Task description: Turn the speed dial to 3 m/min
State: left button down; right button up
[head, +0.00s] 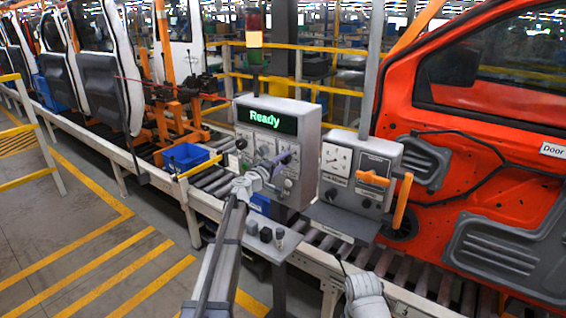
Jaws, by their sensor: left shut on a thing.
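The grey control box (302,127) stands mid-picture with a green "Ready" display (267,121) and several knobs and dials below it. My left gripper (276,164) reaches up to the lower front of this box and is shut on a knob there, which I take to be the speed dial. The gripper and wrist cover most of that dial. Its pointer and scale cannot be read from here.
A second panel (352,160) with a gauge and orange handle (373,179) stands to the right. A small shelf with dark buttons (265,235) juts out below the box. A blue bin (185,157) sits left; an orange door (480,140) hangs right.

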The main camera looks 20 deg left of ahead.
dwell(0.4)
pick_arm(q)
jog(key=shift+c, duration=1.5)
grip_release()
jog(key=v, duration=0.8)
